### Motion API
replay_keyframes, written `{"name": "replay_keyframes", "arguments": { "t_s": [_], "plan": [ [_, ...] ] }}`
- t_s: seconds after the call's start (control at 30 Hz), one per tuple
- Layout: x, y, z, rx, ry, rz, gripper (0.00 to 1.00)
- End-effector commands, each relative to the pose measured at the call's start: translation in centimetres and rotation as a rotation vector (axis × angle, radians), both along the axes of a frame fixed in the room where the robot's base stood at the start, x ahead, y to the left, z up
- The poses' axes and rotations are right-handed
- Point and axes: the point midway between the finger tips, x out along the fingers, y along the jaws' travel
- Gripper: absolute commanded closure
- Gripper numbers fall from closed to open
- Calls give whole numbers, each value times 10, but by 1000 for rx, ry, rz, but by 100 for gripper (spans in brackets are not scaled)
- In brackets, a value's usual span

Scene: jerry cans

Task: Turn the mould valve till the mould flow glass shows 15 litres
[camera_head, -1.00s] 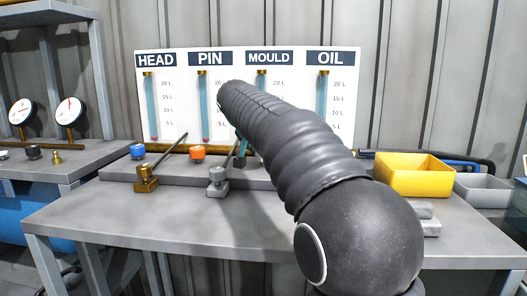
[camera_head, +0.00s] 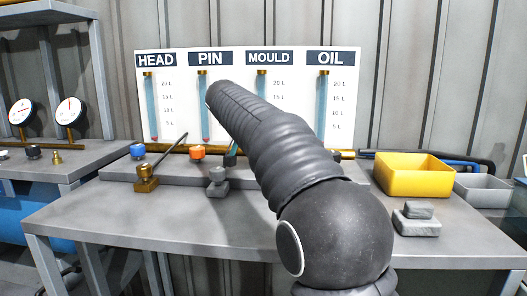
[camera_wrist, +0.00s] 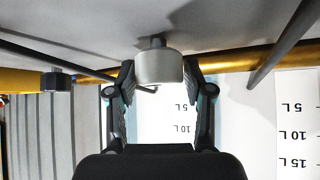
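The mould valve (camera_wrist: 159,67) is a pale grey round knob on a short stem in the wrist view, which is upside down. My gripper (camera_wrist: 160,78) has one finger on each side of the knob, and both pads appear to touch it. The mould flow glass (camera_head: 262,86) stands under the MOULD label (camera_head: 269,58) in the head view. Only its upper part shows there; my arm covers the lower part and most of its scale. I cannot read its level.
Blue (camera_head: 138,151) and orange (camera_head: 197,153) knobs sit left of my arm. A brass block with a slanted lever (camera_head: 147,178) and a grey block (camera_head: 217,181) stand in front. A yellow bin (camera_head: 414,178) and a grey stepped block (camera_head: 417,219) are at right.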

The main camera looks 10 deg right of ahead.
Motion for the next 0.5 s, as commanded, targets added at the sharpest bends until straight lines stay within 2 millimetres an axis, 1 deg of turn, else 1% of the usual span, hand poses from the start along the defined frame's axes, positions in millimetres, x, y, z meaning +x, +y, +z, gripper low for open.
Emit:
{"name": "replay_keyframes", "arguments": {
  "t_s": [0.37,0.5],
  "plan": [
    [-1,0,2,-1,-1,0,31],
    [-6,5,10,-1,-3,0,31]
  ]
}}
